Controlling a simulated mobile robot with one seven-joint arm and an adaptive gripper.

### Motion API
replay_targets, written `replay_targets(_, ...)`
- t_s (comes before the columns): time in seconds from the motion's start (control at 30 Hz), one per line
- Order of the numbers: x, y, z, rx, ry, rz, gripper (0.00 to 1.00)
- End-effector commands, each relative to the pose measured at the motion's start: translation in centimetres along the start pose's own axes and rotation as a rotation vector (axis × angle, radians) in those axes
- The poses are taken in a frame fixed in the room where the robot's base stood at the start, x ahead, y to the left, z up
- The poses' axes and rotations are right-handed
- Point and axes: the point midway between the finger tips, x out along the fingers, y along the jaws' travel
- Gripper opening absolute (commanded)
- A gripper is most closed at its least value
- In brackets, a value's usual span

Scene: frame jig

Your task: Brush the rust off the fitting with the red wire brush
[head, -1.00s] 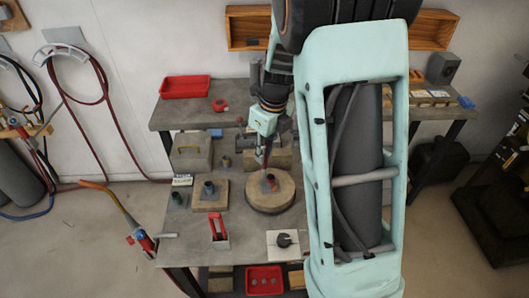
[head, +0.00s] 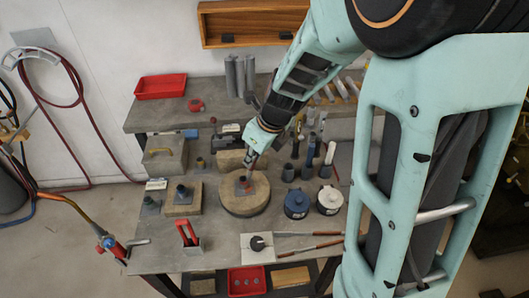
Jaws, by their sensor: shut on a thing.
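The fitting (head: 242,188) is a small dark piece with a reddish-brown patch, on a round wooden block (head: 235,207) near the middle of the bench. My gripper (head: 251,157) reaches down from the upper right, just above the fitting. It is shut on the red wire brush (head: 248,174), a small reddish piece below the fingers, mostly hidden. The brush tip is at or very near the fitting; I cannot tell whether they touch.
A square wooden block with a dark fitting (head: 181,194) stands left of the round block. A red-handled tool (head: 187,233) stands in front. Blue (head: 296,204) and white (head: 330,200) pots are to the right. A red tray (head: 161,87) sits at the back left.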

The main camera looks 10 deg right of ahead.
Motion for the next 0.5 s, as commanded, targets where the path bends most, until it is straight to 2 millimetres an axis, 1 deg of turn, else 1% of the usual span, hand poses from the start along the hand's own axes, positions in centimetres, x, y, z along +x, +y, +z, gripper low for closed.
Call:
replay_targets(0.1,0.0,0.7,0.2,-0.012,-0.012,-0.003,0.0)
replay_targets(0.27,0.1,1.0,0.3,-0.017,-0.018,-0.005,0.0)
replay_targets(0.5,1.4,1.1,-0.3,-0.017,-0.017,-0.005,0.0)
